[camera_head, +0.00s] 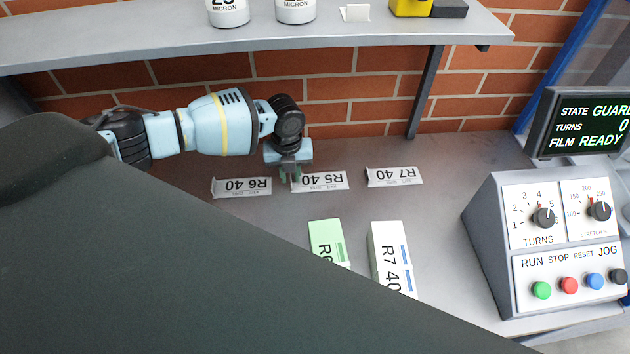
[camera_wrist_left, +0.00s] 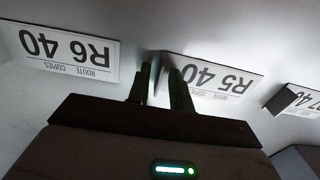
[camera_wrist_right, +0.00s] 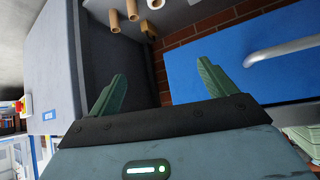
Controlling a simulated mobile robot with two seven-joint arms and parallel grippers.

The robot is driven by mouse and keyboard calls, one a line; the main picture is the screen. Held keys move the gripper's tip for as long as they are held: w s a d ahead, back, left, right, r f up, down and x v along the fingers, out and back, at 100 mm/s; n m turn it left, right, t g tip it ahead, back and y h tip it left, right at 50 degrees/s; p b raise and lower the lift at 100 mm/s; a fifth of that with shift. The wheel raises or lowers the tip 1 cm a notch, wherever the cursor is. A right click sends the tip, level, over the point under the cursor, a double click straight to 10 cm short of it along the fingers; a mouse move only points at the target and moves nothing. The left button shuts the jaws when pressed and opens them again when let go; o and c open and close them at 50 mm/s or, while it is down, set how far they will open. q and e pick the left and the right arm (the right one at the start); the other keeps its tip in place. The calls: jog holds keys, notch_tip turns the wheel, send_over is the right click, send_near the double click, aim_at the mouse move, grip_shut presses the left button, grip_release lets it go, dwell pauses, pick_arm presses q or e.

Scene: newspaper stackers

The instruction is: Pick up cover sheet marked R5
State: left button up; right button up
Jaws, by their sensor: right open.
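The R5 40 cover sheet (camera_head: 322,181) lies on the grey table between two other sheets. In the left wrist view, the R5 sheet (camera_wrist_left: 215,78) appears upside down, to the right of my fingers. My left gripper (camera_head: 290,175) is down at the sheet's left end. The left fingers (camera_wrist_left: 163,82) are close together, on either side of the sheet's raised end tab. Whether they press on that tab I cannot tell. My right gripper (camera_wrist_right: 158,90) is open and empty, away from the sheets.
The R6 40 sheet (camera_head: 242,187) lies left and the R7 40 sheet (camera_head: 395,176) right. Green (camera_head: 327,240) and white (camera_head: 390,255) labelled stacks lie in front. A shelf (camera_head: 150,40) overhangs behind. A control console (camera_head: 545,240) stands right. A blue drawer front (camera_wrist_right: 250,65) is near my right gripper.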

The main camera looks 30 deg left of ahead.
pick_arm(q)
grip_shut()
pick_arm(e)
jog(key=shift+w+r, duration=0.1)
pick_arm(q)
jog(key=shift+r, duration=0.1)
jog(key=shift+r, duration=0.45)
notch_tip(320, 180, up, 2)
jog(key=shift+r, duration=0.1)
jog(key=shift+s+d+r, duration=0.1)
jog(key=shift+d, duration=0.6)
jog(key=d, duration=0.4)
jog(key=s+d+r+b, duration=0.1)
jog(key=d, duration=0.8)
jog(key=shift+s+d+r, duration=0.1)
jog(key=shift+s+r, duration=0.05)
jog(key=shift+s, duration=0.25)
jog(key=shift+s+d+r+b, duration=0.15)
jog(key=shift+d+b, duration=0.15)
jog(key=shift+d, duration=0.3)
pick_arm(e)
jog(key=shift+s+a+f, duration=0.25)
jog(key=shift+s+f, duration=0.75)
jog(key=shift+f, duration=0.15)
